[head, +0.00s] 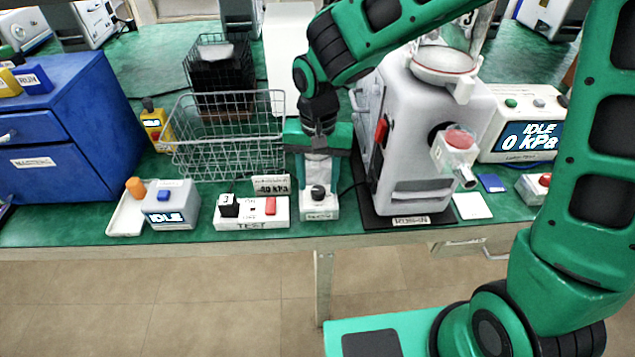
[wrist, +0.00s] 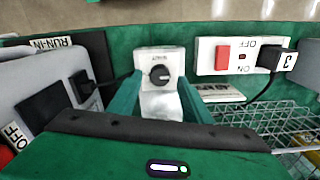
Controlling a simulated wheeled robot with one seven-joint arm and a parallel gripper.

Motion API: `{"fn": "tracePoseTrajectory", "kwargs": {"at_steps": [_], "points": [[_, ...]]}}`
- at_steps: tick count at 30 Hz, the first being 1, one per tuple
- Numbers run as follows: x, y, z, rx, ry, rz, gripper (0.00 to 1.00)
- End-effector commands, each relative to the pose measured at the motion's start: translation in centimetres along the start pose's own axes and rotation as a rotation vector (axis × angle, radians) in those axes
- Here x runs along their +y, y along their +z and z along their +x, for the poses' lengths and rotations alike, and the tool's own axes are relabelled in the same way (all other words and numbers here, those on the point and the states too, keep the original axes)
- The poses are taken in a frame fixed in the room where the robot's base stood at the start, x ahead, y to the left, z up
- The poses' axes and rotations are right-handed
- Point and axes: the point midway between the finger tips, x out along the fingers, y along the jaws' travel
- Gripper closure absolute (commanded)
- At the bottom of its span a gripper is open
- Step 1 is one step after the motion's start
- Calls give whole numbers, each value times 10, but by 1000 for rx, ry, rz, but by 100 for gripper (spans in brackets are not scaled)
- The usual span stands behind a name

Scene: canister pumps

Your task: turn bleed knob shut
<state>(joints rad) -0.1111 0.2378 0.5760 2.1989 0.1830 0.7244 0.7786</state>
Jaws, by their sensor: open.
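The bleed knob is a small black round knob (head: 318,192) on a white box (head: 320,211) near the table's front edge. In the wrist view the knob (wrist: 160,75) shows a pale pointer line, and the white box (wrist: 147,55) lies just beyond my fingertips. My gripper (head: 318,160) points down over the back part of this box. In the wrist view its two green fingers (wrist: 160,92) are open, one to each side, with nothing held. The knob appears ahead of the fingers and apart from them. The small lettering by the knob is too small to read.
A grey pump (head: 432,150) with a red switch stands close right of my gripper. A white TEST socket strip (head: 252,213) with a black plug and red switch lies to the left. A wire basket (head: 225,150) stands behind it. A black cable (wrist: 112,81) runs near one finger.

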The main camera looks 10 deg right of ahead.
Motion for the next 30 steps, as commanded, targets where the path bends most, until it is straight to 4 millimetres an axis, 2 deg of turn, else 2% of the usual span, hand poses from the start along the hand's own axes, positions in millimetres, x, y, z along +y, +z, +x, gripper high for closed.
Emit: {"fn": "tracePoseTrajectory", "kwargs": {"at_steps": [6,15,20,21,30], "points": [[0,0,16,0,0,0,55],[0,0,17,1,0,0,55],[0,0,17,1,0,0,93],[0,0,17,1,0,0,96],[0,0,17,1,-1,-28,96]]}}
